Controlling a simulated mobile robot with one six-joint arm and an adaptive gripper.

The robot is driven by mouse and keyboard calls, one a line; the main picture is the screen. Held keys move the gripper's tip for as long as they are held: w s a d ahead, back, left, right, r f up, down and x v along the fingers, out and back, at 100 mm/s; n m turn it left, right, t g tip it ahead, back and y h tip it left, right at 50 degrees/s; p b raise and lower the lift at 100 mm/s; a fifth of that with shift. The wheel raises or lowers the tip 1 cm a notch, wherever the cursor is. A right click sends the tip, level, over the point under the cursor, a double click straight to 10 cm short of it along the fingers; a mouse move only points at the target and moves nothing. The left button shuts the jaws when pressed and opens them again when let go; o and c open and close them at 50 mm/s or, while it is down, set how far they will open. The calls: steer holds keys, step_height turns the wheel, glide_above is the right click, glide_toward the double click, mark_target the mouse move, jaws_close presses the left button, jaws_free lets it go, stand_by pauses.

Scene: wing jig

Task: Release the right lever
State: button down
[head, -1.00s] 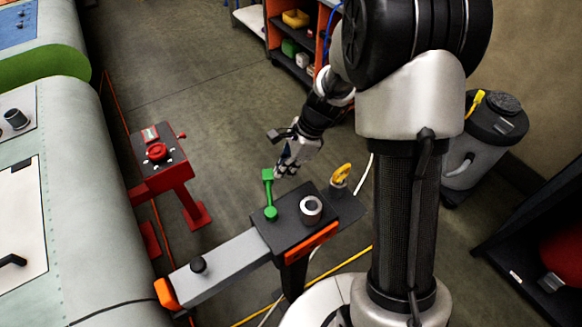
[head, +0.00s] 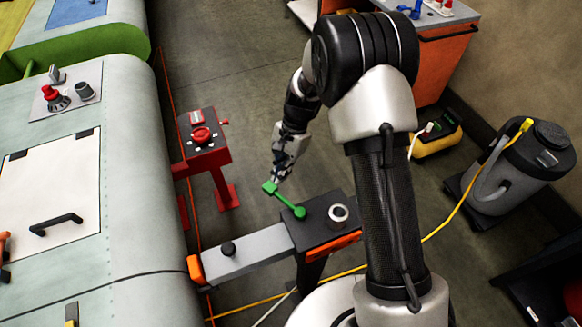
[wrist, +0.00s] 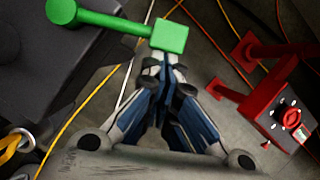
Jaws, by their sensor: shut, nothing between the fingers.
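A green lever (head: 284,200) lies across the dark end plate of a grey stand beside the wing jig. Its round pivot sits on the plate and its square handle sticks out past the plate's edge, up and left in the head view. The lever also shows in the wrist view (wrist: 115,22). My gripper (head: 278,177) is at the handle end, fingers pointing down. In the wrist view my fingertips (wrist: 165,58) are together and empty, right at the handle block. Whether they touch it I cannot tell.
The pale wing panel (head: 130,180) fills the left side. A red stand with a red knob (head: 201,135) is behind and left of my gripper. A grey vacuum (head: 510,170) and a yellow-black box (head: 437,138) stand right. Cables cross the floor.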

steer(key=shift+s+a+n+h+p, duration=0.15)
steer(key=shift+s+a+n, duration=0.15)
steer(key=shift+a+n, duration=0.25)
steer(key=shift+s+a+n+h+p, duration=0.15)
steer(key=shift+s+a+n, duration=0.1)
steer(key=shift+a+n, duration=0.3)
steer(key=shift+g, duration=0.3)
